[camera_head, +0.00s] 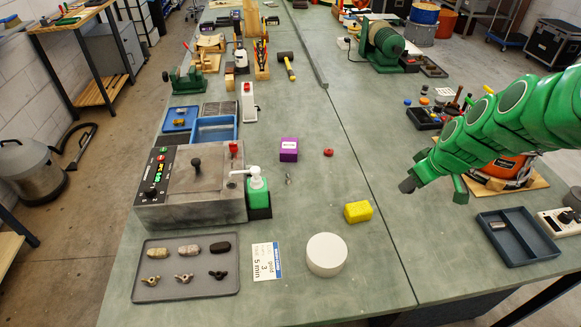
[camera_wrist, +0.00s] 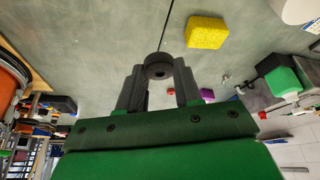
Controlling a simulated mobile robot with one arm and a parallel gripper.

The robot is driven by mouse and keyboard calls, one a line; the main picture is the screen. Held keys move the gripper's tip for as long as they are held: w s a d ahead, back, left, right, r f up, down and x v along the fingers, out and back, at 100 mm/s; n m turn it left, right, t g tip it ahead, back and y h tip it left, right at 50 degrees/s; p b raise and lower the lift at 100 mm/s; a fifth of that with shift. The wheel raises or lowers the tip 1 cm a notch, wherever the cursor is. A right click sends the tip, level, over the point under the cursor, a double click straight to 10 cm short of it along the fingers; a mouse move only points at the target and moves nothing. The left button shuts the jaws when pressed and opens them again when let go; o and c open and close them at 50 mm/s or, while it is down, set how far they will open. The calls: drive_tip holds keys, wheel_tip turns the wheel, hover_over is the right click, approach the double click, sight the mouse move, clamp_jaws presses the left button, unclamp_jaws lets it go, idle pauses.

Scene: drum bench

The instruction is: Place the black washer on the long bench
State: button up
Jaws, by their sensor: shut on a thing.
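My gripper (camera_head: 410,183) hangs above the right part of the green-grey long bench (camera_head: 330,205), just right of its lengthwise seam. In the wrist view my gripper (camera_wrist: 160,76) has its two dark fingers shut on the black washer (camera_wrist: 158,66), a thick dark ring held at the fingertips. The bench top (camera_wrist: 105,30) shows beyond the washer, clear of it. In the head view I cannot make out the washer apart from the dark gripper end.
A yellow sponge (camera_head: 358,212), white round tub (camera_head: 326,254), purple box (camera_head: 289,149) and red ring (camera_head: 328,152) stand left of the seam. A blue-grey tray (camera_head: 518,237) lies below my arm at right. Bench around the seam is mostly clear.

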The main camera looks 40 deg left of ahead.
drive_tip(key=s+a+n+g, duration=0.1)
drive_tip(key=s+a+n, duration=0.25)
drive_tip(key=a, duration=0.35)
drive_tip(key=s+a+n+g, duration=0.15)
drive_tip(key=s+a, duration=0.25)
drive_tip(key=a, duration=0.4)
hover_over(329, 177)
drive_tip(key=d, duration=0.2)
drive_tip(key=shift+n, duration=0.3)
drive_tip(key=shift+s+a+f, duration=0.1)
drive_tip(key=shift+s+f, duration=0.05)
drive_tip(key=shift+f, duration=2.15)
drive_tip(key=shift+s+f, duration=0.1)
drive_tip(key=shift+f, duration=2.2)
drive_tip(key=shift+w+a+f, duration=0.15)
drive_tip(key=shift+f, duration=1.7)
drive_tip(key=shift+f, duration=0.1)
drive_tip(key=o, duration=1)
